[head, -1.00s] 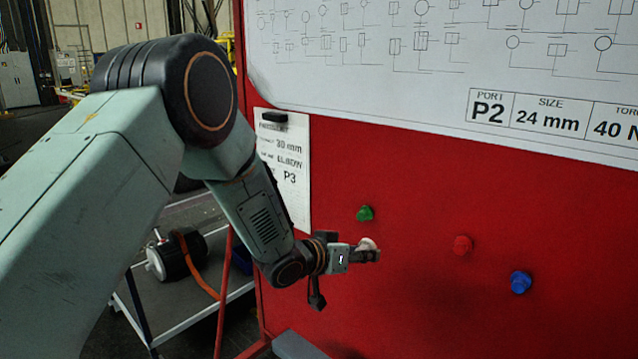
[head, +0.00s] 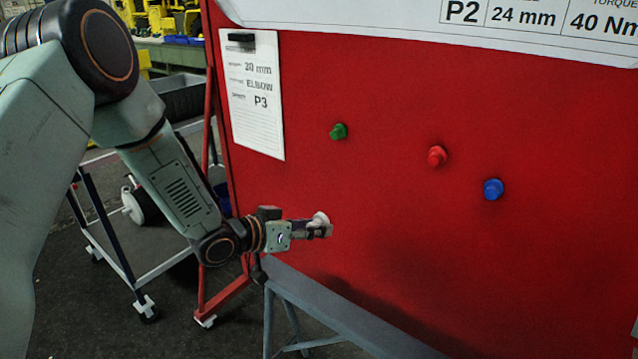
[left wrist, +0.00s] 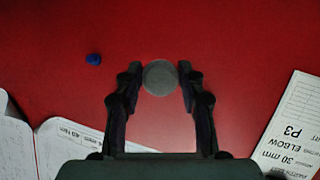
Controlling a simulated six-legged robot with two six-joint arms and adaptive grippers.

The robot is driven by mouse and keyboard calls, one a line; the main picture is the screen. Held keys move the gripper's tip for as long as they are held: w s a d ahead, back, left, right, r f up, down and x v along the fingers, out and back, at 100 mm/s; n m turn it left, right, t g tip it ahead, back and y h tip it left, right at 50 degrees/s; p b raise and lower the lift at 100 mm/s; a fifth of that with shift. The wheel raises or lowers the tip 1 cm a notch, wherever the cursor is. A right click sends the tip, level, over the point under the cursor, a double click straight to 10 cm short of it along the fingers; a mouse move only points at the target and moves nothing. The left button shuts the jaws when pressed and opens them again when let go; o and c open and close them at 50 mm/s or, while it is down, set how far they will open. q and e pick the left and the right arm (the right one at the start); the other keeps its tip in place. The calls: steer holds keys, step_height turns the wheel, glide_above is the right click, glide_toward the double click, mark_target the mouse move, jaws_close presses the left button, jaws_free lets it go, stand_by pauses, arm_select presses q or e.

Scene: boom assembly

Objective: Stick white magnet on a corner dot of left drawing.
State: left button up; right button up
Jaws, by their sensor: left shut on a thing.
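The white magnet (head: 319,217) is round and sits in the jaws of my left gripper (head: 322,230), in front of the red board. In the left wrist view the magnet (left wrist: 160,77) shows as a grey disc between the two fingertips (left wrist: 160,82). The large white drawing (head: 400,22) with P2, 24 mm and 40 Nm lies along the top of the head view, mostly cut off. Its lower edge also shows at the lower left of the left wrist view (left wrist: 70,150), beside another white sheet (left wrist: 14,140). No corner dot can be made out. My right gripper is out of view.
Green (head: 338,131), red (head: 437,156) and blue (head: 493,189) magnets sit on the red board (head: 400,250). A P3 card (head: 255,100) hangs at the board's left under a black clip. A cart (head: 110,262) stands at the left. The board below the magnets is clear.

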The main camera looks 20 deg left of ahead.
arm_select(q)
steer(key=s+d+f+m+g+h+b, duration=0.2)
steer(key=s+f+m+g+h+b, duration=0.1)
steer(key=s+f+b, duration=1)
steer(key=shift+s+f+m+g+h, duration=0.35)
steer(key=shift+s+f+m, duration=0.35)
steer(key=shift+s+f, duration=1.85)
